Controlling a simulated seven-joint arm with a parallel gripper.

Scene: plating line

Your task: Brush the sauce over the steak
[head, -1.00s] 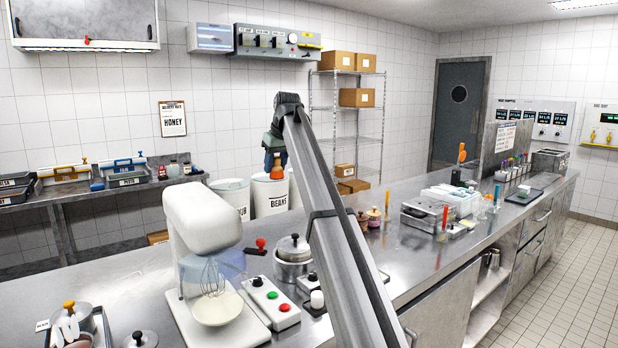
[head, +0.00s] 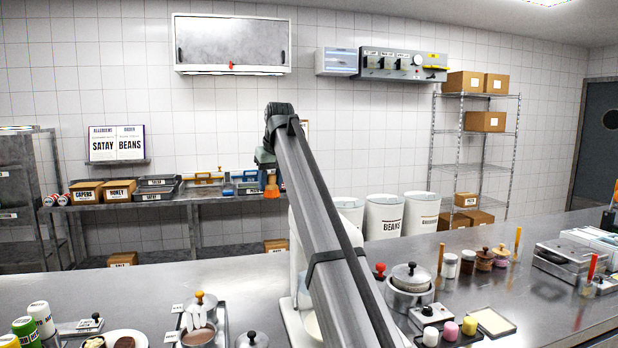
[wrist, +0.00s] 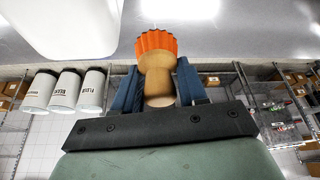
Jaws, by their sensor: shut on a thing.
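My gripper (head: 270,180) is raised above the counter, near the middle of the head view. It is shut on a brush (wrist: 157,60) with a pale wooden handle and an orange ridged head; its orange end (head: 271,192) points down in the head view. A brown piece that looks like the steak (head: 124,342) lies on a white plate (head: 98,335) at the bottom left, cut by the frame edge. A pot of brown sauce (head: 200,337) stands on a tray right of the plate, partly cut off. The brush is well apart from both.
My arm hides part of the white mixer (head: 294,265). A loose lid (head: 252,340) is right of the sauce. Green and white bottles (head: 40,318) stand left of the plate. A lidded pot (head: 410,280) and several jars stand to the right. The counter's middle left is clear.

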